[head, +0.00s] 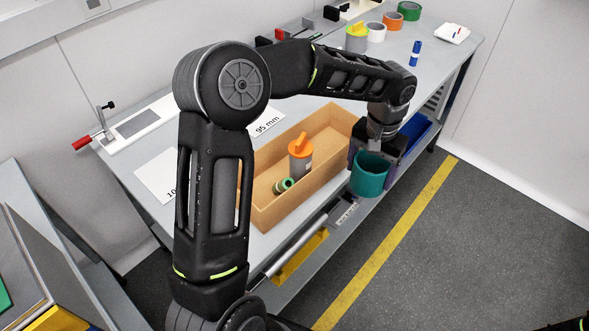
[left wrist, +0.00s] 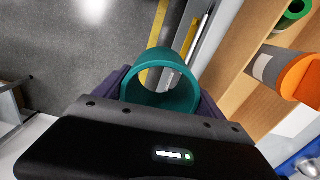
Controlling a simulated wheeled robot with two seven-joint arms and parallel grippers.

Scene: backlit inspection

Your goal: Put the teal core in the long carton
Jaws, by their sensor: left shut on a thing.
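The teal core (head: 369,177) is a short, wide, hollow ring. My left gripper (head: 376,156) is shut on it, with a finger on either side. In the left wrist view the teal core (left wrist: 160,88) sits between the fingers with its open end visible. The long carton (head: 312,208) is a tan, open-topped box on the bench. The core is outside it, just off its right end, around the bench's front edge. The carton wall also shows in the left wrist view (left wrist: 232,48). My right gripper is not in view.
In the carton are a grey canister with an orange top (head: 300,160) and a green ring (head: 284,185). A blue bin (head: 415,133) lies beyond the gripper. Tape rolls and a yellow-topped canister (head: 356,38) stand at the back. My left arm hides part of the bench.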

